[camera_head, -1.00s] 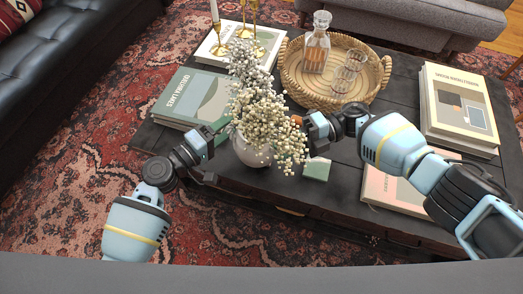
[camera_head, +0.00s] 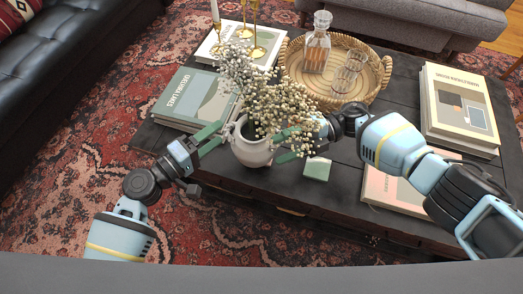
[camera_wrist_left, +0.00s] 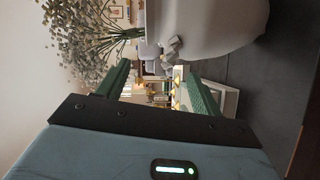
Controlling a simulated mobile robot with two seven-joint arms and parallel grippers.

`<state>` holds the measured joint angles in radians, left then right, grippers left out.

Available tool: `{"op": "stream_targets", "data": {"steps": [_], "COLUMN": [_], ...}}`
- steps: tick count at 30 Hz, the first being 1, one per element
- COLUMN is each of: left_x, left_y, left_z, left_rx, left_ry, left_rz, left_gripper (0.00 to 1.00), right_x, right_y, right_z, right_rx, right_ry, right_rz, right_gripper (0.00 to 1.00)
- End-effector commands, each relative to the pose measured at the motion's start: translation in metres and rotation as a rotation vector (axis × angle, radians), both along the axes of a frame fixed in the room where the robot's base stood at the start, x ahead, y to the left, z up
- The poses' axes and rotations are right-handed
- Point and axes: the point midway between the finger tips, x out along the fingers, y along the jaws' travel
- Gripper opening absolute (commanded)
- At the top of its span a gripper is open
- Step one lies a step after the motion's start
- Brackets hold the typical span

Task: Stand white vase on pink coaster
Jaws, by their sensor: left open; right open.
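In the left wrist view the vase (camera_wrist_left: 215,25) is at the top, beyond the fingertips. My left gripper (camera_head: 221,133) is open at the vase's left side, by its neck and handle; contact is unclear. My right gripper (camera_head: 277,148) is open at the vase's right side, partly behind flowers. I cannot make out a pink coaster. A small pale green square (camera_head: 317,169) lies right of the vase.
A green book (camera_head: 190,98) lies left of the vase. Behind are a round wicker tray (camera_head: 308,98) with decanter (camera_head: 317,45) and glasses, and brass candlesticks (camera_head: 257,48) on a book. A pink book (camera_head: 392,195) and a book stack (camera_head: 458,108) are at right.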

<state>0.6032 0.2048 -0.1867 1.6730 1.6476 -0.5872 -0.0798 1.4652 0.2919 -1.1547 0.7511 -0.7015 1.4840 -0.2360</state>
Motion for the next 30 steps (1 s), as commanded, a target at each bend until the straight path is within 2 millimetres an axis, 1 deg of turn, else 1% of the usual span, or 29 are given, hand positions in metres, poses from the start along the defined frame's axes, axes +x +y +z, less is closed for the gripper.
{"op": "stream_targets", "data": {"steps": [8,11,14,21,30], "left_x": [0.000,0.000,0.000,0.000,0.000], "left_y": [0.000,0.000,0.000,0.000,0.000], "left_z": [0.000,0.000,0.000,0.000,0.000], "left_rx": [0.001,0.001,0.001,0.001,0.001], "left_ry": [-0.001,-0.001,-0.001,-0.001,-0.001], "left_rz": [0.001,0.001,0.001,0.001,0.001], "left_gripper": [0.66,0.66,0.66,0.66,0.66], "right_x": [0.000,0.002,0.008,0.021,0.028], "right_y": [-0.001,-0.005,-0.016,-0.049,-0.066], "right_z": [0.000,0.000,0.002,0.007,0.009], "right_rx": [0.000,-0.001,-0.001,-0.001,0.001], "right_ry": [0.000,-0.001,-0.001,-0.001,-0.002], "right_rz": [0.000,-0.002,-0.003,-0.004,0.000], "right_gripper": [0.72,0.72,0.72,0.72,0.72]}}
